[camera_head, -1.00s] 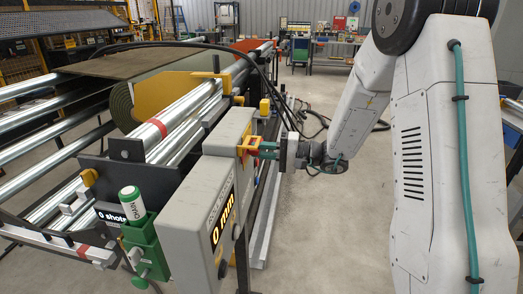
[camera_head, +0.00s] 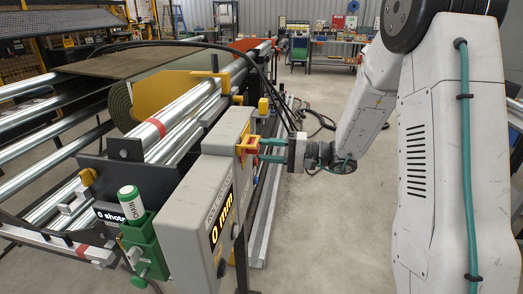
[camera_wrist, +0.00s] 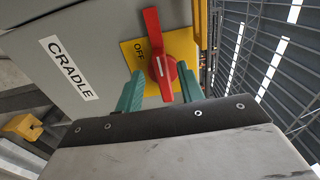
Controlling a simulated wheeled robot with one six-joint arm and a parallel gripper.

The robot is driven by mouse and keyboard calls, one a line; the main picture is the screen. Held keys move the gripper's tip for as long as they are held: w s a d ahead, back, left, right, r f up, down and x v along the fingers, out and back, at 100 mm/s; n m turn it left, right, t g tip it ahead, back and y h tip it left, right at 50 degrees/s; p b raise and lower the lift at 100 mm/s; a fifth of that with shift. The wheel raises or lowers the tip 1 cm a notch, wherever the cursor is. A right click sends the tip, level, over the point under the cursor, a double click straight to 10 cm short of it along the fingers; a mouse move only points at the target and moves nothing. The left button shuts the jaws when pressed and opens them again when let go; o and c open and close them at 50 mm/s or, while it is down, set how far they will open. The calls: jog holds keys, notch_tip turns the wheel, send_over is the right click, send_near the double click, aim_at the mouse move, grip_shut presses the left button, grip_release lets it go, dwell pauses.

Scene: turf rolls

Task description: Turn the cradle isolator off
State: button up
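The cradle isolator is a red rotary handle (camera_wrist: 156,45) on a yellow plate (camera_wrist: 183,46), fixed to a grey box with a "CRADLE" label (camera_wrist: 69,68). In the wrist view the handle runs nearly upright, and the "OFF" mark is on the plate just left of it. In the head view the isolator (camera_head: 248,146) is small on the box's right side. My gripper (camera_wrist: 159,83) is open, with one green finger on each side of the handle's lower part. Gaps show between fingers and handle; I cannot tell how deep the fingers reach. The gripper also shows in the head view (camera_head: 262,150).
The grey box carries a lit "0 mm" display (camera_head: 221,218). A green holder with a "CHAIN" canister (camera_head: 131,203) stands left of it. Rollers and a turf roll (camera_head: 125,105) lie behind. Black cables (camera_head: 270,90) arch near the box. Floor at right is clear.

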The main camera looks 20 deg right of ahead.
jog(key=v, duration=0.5)
jog(key=shift+d, duration=0.15)
jog(key=s+a+f+g+h, duration=0.1)
jog(key=s+a+g+h, duration=0.3)
jog(key=s, duration=0.5)
jog(key=s+a+g+h, duration=0.1)
jog(key=s+a+g, duration=0.1)
jog(key=s+g, duration=0.6)
jog(key=s+d+r+n+t+h, duration=0.2)
jog(key=s+r+n+t+h, duration=0.2)
jog(key=s+r+h, duration=0.4)
jog(key=shift+s+d+n+h, duration=0.2)
jog(key=shift+s+n+h, duration=0.9)
jog(key=shift+s, duration=2.3)
